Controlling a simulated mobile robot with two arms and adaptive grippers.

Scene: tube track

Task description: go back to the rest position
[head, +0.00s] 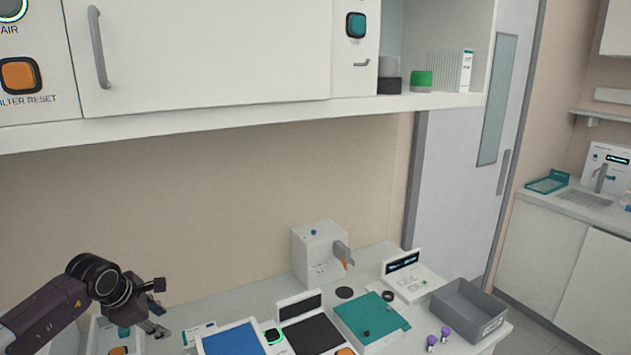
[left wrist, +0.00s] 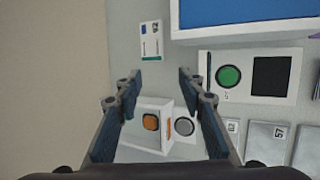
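My left gripper (head: 160,308) is at the lower left of the head view, above the left end of the bench (head: 210,310). In the left wrist view its two fingers (left wrist: 158,88) are spread wide apart with nothing between them. Below them is a white box with an orange button (left wrist: 150,121) and a grey round disc (left wrist: 184,126). My right gripper is in neither view.
A blue-topped device (head: 235,338), a dark panel (head: 312,335), a teal mat (head: 375,312), a grey bin (head: 468,308) and purple-capped tubes (head: 445,333) crowd the bench. A white dispenser (head: 318,255) stands behind. A wall cabinet (head: 200,60) overhangs.

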